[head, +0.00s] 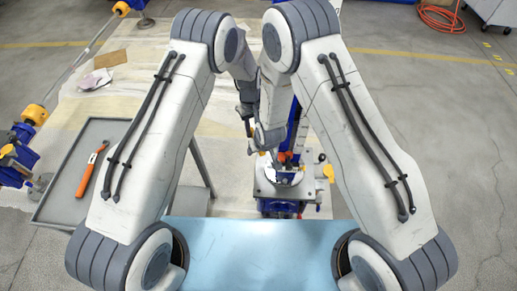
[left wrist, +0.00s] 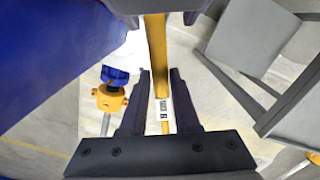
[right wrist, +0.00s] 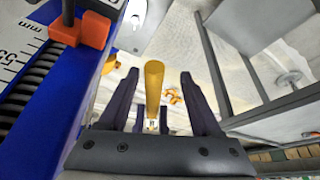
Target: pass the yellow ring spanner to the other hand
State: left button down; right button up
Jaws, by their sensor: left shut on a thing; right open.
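The yellow ring spanner (left wrist: 157,45) runs lengthwise between the fingers of my left gripper (left wrist: 160,78), which is shut on it. A white printed label (left wrist: 164,109) shows on its shaft. In the right wrist view the spanner (right wrist: 154,85) stands between the spread fingers of my right gripper (right wrist: 158,76), with gaps on both sides. My right gripper is open around it. In the head view my left gripper (head: 246,115) is near the centre, close to the right arm's wrist; the spanner is mostly hidden there.
A grey tray (head: 62,212) at left holds an orange-handled tool (head: 86,176). Its frame is close in both wrist views. A blue column with a scale (right wrist: 45,100) is close on the left in the right wrist view.

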grip_shut()
pick_arm(q)
jog(key=shift+w+d+r, duration=0.1)
jog(key=shift+w+d, duration=0.1)
jog(key=shift+d, duration=0.05)
pick_arm(e)
jog(key=shift+w+a+r, duration=0.1)
jog(key=shift+a+r, duration=0.05)
jog(key=shift+a, duration=0.05)
dwell(0.8)
pick_arm(q)
jog(key=c, duration=0.7)
grip_release()
jog(key=shift+o, duration=0.7)
pick_arm(e)
jog(key=shift+d, duration=0.1)
